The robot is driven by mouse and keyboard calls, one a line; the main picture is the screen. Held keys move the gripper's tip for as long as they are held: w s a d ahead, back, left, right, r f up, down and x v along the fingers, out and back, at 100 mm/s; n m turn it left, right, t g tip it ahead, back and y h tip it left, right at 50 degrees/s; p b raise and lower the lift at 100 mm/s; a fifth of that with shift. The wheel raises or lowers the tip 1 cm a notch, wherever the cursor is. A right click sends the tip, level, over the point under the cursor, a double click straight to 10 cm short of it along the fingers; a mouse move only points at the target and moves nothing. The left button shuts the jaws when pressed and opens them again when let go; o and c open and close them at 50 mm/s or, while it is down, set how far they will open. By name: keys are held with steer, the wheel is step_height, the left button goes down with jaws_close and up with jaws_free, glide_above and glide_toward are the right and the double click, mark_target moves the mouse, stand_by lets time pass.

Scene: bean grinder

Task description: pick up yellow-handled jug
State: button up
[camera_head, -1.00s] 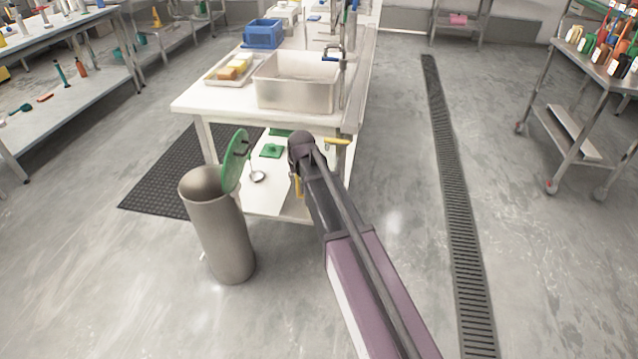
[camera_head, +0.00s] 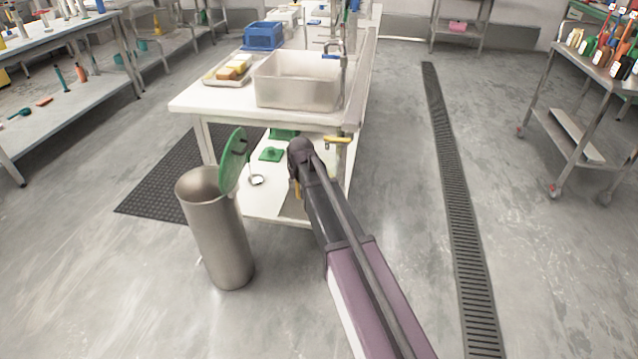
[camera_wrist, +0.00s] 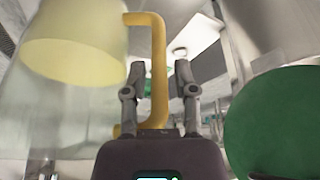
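In the wrist view the yellow handle (camera_wrist: 158,75) stands upright between the two fingers of my gripper (camera_wrist: 160,75). The fingers are open around it, with a gap visible on the right side. The jug's clear body with a pale yellow part (camera_wrist: 75,48) is at the left of the wrist view. In the head view my gripper is at the lower shelf, mostly hidden behind my arm. A bit of yellow handle (camera_head: 297,189) shows left of my wrist, and most of the jug is hidden.
A metal bin (camera_head: 217,235) with a raised green lid (camera_head: 233,160) stands left of my arm; the lid also fills the wrist view's right side (camera_wrist: 275,125).

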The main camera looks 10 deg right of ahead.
jaws_close()
